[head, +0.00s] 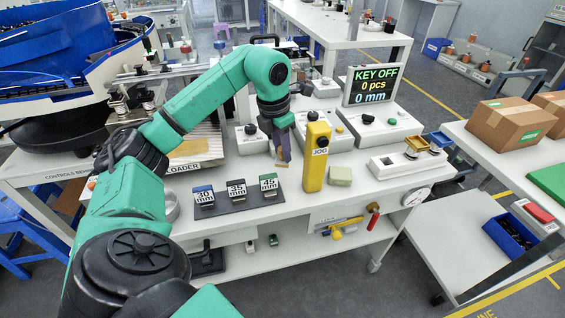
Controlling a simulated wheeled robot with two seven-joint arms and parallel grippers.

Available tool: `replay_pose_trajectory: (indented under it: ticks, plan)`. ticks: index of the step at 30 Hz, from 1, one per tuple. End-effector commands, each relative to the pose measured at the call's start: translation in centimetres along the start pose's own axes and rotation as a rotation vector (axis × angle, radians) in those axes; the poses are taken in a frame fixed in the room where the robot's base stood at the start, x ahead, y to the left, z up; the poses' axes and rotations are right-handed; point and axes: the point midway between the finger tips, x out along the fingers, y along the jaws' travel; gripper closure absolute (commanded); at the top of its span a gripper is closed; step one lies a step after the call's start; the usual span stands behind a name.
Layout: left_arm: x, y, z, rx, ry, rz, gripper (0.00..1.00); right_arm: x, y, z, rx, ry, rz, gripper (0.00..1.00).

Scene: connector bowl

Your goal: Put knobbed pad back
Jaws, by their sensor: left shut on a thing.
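My left gripper (282,150) points down over the white worktable, left of the yellow JOG post. It is shut on a small piece with a tan lower edge (281,165), which I take for the knobbed pad; the fingers hide most of it, and no knob can be made out. Whether it touches the table is unclear. A white holder (392,167) at the right of the table carries a yellow-topped pad (415,144) and a blue-and-yellow pad (438,139). The left end of the holder shows a small bare raised spot. My right gripper is not in view.
The yellow JOG post (316,158) stands close right of the gripper, with a pale green block (340,176) beside it. A dark tray (238,205) with 30, 35 and 45 mm blocks lies in front. White knob boxes (380,122) and a KEY OFF screen (371,85) stand behind.

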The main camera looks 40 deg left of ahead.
Motion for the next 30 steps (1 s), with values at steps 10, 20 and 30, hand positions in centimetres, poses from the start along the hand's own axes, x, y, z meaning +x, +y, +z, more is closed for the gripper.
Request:
replay_pose_trajectory:
  ticks: [10,20,30]
  plan:
    - [3.9,0.0,-0.6,0.001,-0.001,0.000,1.00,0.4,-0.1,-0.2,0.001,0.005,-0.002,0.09]
    - [4.2,0.0,-0.6,0.001,0.000,0.000,0.39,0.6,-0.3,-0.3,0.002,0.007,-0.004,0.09]
    - [3.6,0.0,-0.5,0.001,-0.001,0.000,0.39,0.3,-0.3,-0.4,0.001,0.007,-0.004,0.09]
